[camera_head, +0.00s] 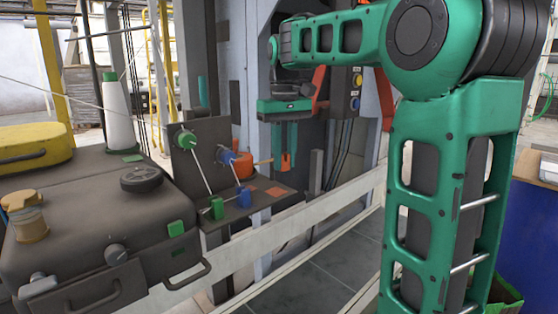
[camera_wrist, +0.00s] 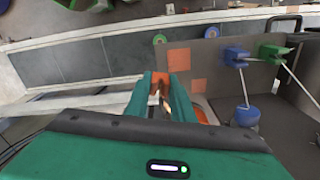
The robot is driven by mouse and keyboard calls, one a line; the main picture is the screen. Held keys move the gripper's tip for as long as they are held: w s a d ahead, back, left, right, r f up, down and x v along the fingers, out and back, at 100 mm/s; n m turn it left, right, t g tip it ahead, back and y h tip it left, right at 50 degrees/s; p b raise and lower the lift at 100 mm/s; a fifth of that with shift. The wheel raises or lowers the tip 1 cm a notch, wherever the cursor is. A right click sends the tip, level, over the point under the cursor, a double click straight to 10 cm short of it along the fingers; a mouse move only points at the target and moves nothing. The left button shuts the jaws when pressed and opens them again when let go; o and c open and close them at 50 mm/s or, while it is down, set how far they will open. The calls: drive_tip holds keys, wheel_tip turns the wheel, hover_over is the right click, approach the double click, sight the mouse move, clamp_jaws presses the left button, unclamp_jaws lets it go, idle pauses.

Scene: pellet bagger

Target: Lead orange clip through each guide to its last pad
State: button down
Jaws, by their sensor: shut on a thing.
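My gripper (camera_head: 285,148) is shut on the orange clip (camera_head: 286,162), which hangs between its teal fingertips in the air, right of the grey stand (camera_head: 202,135). The clip also shows in the wrist view (camera_wrist: 159,77), with an orange-brown strand running back between the fingers. An orange round guide (camera_head: 244,166) sits on the stand's upright; in the wrist view the fingers partly hide it. Orange pads (camera_head: 275,191) lie on the stand's base, also seen in the wrist view (camera_wrist: 179,60). A blue clip (camera_head: 244,198) and a green clip (camera_head: 217,208) sit on the base, with strands up to their guides.
The green guide (camera_head: 187,141) and blue guide (camera_head: 227,156) are beside the orange one. A white thread cone (camera_head: 117,115) and a dark machine (camera_head: 100,215) stand left. A pale rail (camera_head: 265,262) runs below the stand. A button panel (camera_head: 354,92) is behind my gripper.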

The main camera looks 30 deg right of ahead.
drive_tip(key=shift+s, duration=2.5)
drive_tip(key=s+a+r+n, duration=0.1)
drive_tip(key=a+r+n, duration=0.15)
drive_tip(key=a, duration=0.45)
drive_tip(key=s+a+r+n, duration=0.1)
drive_tip(key=a+r, duration=0.3)
drive_tip(key=a, duration=0.3)
hover_over(277, 192)
drive_tip(key=shift+m, duration=0.25)
wheel_tip(277, 192, down, 7)
drive_tip(key=shift+r, duration=0.1)
drive_tip(key=shift+f, duration=1.95)
drive_tip(key=c, duration=1.5)
unclamp_jaws()
drive_tip(key=shift+f, duration=0.1)
drive_tip(key=shift+c, duration=0.2)
